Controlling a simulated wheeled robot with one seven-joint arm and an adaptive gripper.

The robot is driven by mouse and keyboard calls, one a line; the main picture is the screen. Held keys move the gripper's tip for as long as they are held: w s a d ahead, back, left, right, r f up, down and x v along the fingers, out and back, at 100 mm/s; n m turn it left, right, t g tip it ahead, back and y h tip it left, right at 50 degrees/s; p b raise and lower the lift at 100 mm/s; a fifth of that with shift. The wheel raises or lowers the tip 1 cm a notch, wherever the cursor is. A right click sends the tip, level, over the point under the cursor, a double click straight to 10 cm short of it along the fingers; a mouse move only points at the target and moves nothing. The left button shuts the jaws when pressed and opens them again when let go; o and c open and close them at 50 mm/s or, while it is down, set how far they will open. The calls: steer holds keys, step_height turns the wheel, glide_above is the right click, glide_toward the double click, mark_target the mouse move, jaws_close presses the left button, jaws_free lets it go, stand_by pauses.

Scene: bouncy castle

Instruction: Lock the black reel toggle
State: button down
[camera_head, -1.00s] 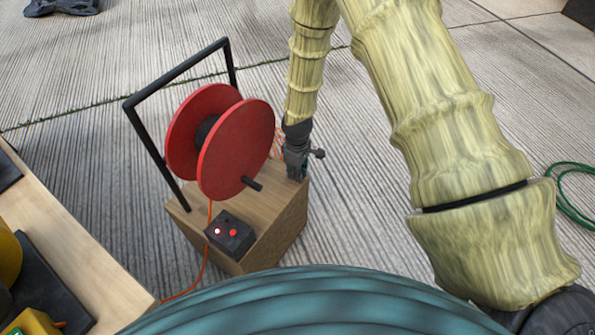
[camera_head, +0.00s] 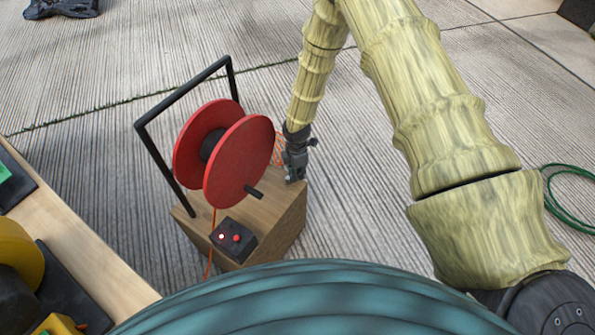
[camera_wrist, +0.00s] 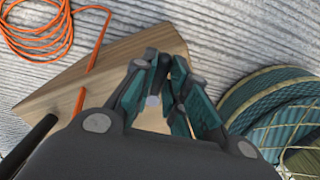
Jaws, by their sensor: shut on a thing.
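The red reel (camera_head: 240,163) stands on a wooden box (camera_head: 270,217) under a black bar frame (camera_head: 163,165). My gripper (camera_head: 296,176) is low at the box's far right corner, right of the reel. In the wrist view my gripper (camera_wrist: 164,82) has its teal-padded fingers close together around a small black toggle (camera_wrist: 153,56) with a pale grey end. The fingers hide part of it, so whether it is locked cannot be told. The wooden top (camera_wrist: 103,72) shows beneath.
A black control box (camera_head: 233,239) with lit buttons sits at the box's front. Orange cord (camera_wrist: 92,50) crosses the wooden top and coils beside it. A wooden table (camera_head: 85,250) is at left, and a green hose (camera_head: 570,200) lies at right.

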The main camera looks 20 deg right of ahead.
steer(key=shift+w+n+p, duration=0.25)
steer(key=shift+n+p, duration=0.05)
steer(key=shift+n, duration=0.5)
steer(key=shift+w+n+p, duration=0.25)
steer(key=shift+n, duration=0.55)
steer(key=shift+w, duration=0.1)
steer(key=c, duration=1.5)
jaws_free()
steer(key=shift+o, duration=0.2)
step_height(320, 180, up, 12)
